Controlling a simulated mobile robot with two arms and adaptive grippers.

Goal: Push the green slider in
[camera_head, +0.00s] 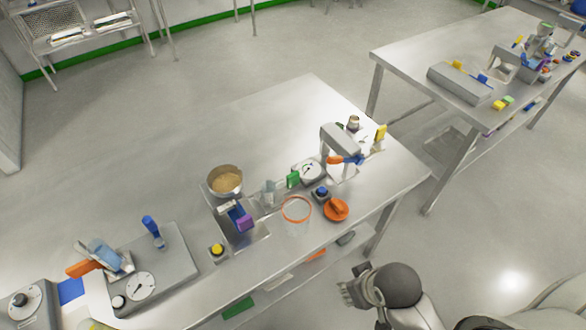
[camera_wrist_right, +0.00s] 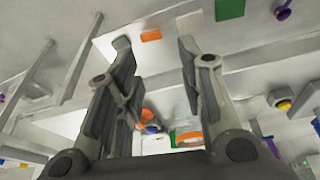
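A small green block (camera_head: 292,179), which looks like the green slider, stands on the steel table beside a dial device (camera_head: 310,171). How far out it sits is too small to tell. My right gripper (camera_head: 346,292) is in front of the table's near edge, well apart from the green block. In the right wrist view its two fingers (camera_wrist_right: 155,72) are spread with nothing between them. Another green piece (camera_head: 238,307) lies on the lower shelf. My left gripper is not in view.
A clear orange-rimmed beaker (camera_head: 297,216), an orange knob (camera_head: 336,210) and a blue-topped button box (camera_head: 321,193) stand near the green block. A bowl (camera_head: 225,181) of tan material is farther left. The table's back left is bare. A second table (camera_head: 410,52) stands at the right.

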